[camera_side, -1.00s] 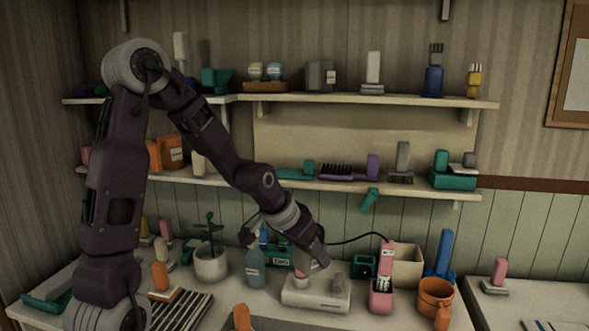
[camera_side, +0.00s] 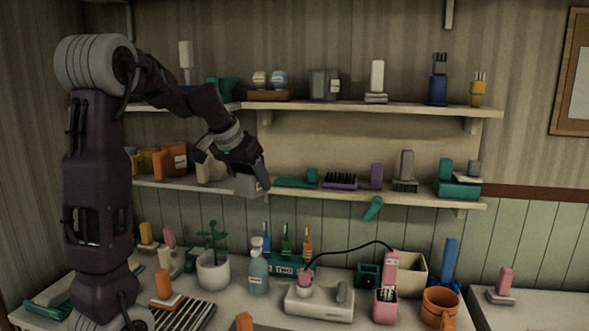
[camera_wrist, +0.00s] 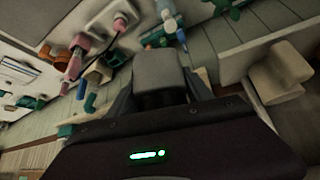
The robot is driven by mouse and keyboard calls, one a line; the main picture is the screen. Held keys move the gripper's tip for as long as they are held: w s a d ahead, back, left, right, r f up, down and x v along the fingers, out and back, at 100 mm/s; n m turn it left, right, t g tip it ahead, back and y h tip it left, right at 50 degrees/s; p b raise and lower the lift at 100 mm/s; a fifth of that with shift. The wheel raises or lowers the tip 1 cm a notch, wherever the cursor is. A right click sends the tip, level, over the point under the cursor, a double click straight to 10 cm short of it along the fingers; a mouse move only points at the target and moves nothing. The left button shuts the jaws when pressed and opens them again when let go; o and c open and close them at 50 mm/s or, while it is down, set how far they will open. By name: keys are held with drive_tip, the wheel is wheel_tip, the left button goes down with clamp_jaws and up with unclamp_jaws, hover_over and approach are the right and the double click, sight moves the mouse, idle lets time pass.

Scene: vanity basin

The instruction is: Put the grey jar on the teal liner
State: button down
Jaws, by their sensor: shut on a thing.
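My gripper (camera_side: 248,170) is raised in front of the lower shelf, left of its middle. The jar is clear of the counter. In the wrist view the jar (camera_wrist: 158,70) sits between the two dark fingers of my gripper (camera_wrist: 160,92). I cannot pick out the teal liner for sure. A flat teal piece (camera_side: 293,183) lies on the lower shelf just right of the jar; it looks more like a brush.
The lower shelf (camera_side: 420,201) also holds a purple brush (camera_side: 341,182) and orange containers (camera_side: 172,160). Below, the counter is crowded with a spray bottle (camera_side: 258,272), a plant pot (camera_side: 213,270), a white corded device (camera_side: 318,304) and an orange mug (camera_side: 439,306).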

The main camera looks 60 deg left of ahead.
drive_tip(key=w+a, duration=0.2)
drive_tip(key=w, duration=0.3)
drive_tip(key=w+a, duration=0.3)
drive_tip(key=w, duration=0.1)
drive_tip(key=w+a, duration=0.2)
drive_tip(key=w, duration=0.3)
drive_tip(key=shift+w+a+f, duration=0.1)
drive_tip(key=shift+w+a, duration=0.2)
drive_tip(key=shift+w+a+f, duration=0.1)
drive_tip(key=shift+w+f, duration=0.25)
drive_tip(key=shift+f, duration=0.35)
drive_tip(key=shift+f, duration=0.1)
drive_tip(key=shift+c, duration=2.2)
unclamp_jaws()
